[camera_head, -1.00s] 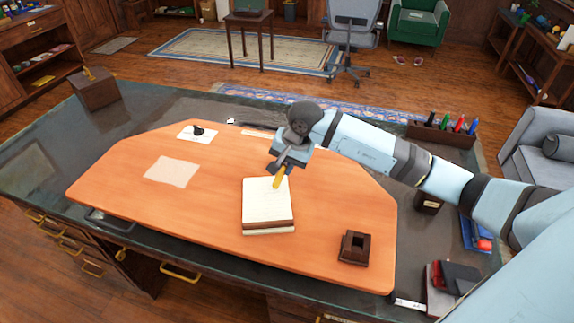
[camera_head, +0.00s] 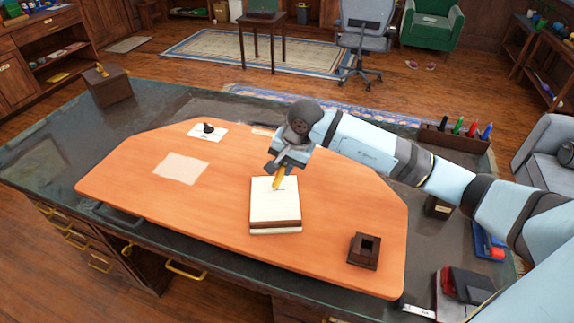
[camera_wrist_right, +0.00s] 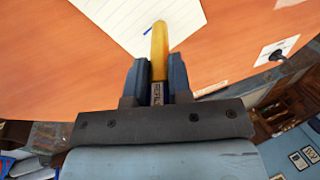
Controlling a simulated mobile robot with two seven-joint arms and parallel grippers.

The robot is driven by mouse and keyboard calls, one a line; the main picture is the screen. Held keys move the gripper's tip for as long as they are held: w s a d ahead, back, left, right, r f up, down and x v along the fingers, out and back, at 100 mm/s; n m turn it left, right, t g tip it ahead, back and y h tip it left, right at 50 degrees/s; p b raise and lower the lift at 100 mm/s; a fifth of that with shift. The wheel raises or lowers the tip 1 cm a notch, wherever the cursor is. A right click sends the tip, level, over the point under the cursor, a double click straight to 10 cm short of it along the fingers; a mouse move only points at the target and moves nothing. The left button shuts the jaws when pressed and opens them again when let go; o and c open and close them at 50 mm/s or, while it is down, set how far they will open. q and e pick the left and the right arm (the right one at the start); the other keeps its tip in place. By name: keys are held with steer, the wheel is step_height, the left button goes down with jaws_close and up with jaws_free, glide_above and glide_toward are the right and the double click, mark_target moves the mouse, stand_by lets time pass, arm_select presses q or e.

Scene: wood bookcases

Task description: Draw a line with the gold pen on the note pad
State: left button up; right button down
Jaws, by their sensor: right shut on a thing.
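The note pad (camera_head: 272,208) lies on the orange desk mat, a thick block with a lined white top sheet. Its corner also shows in the right wrist view (camera_wrist_right: 125,14). My right gripper (camera_head: 283,166) is over the far edge of the pad, shut on the gold pen (camera_head: 279,180). In the right wrist view the pen (camera_wrist_right: 159,42) sticks out between the fingers (camera_wrist_right: 159,78), pointing toward the pad. A short blue mark (camera_wrist_right: 148,30) shows on the paper beside the pen there. Whether the pen tip touches the paper I cannot tell. My left gripper is out of view.
The orange mat (camera_head: 225,225) is mostly clear. A dark square holder (camera_head: 364,251) stands to the right of the pad. A loose sheet (camera_head: 181,168) lies left. A pen tray (camera_head: 455,138) with several coloured pens is at the back right, behind my right arm.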

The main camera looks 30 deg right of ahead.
steer(key=shift+w+a, duration=0.2)
steer(key=shift+a, duration=0.3)
steer(key=shift+w+a+b, duration=0.35)
steer(key=shift+a+b, duration=0.2)
steer(key=shift+a, duration=0.05)
steer(key=shift+s+d, duration=0.1)
steer(key=shift+d, duration=0.05)
steer(key=shift+s+d+b, duration=0.25)
steer(key=shift+d+b, duration=0.05)
steer(key=shift+d, duration=0.25)
steer(key=shift+s+d+b, duration=0.3)
steer(key=shift+d+b, duration=0.05)
steer(key=shift+d, duration=0.25)
steer(key=shift+d, duration=0.15)
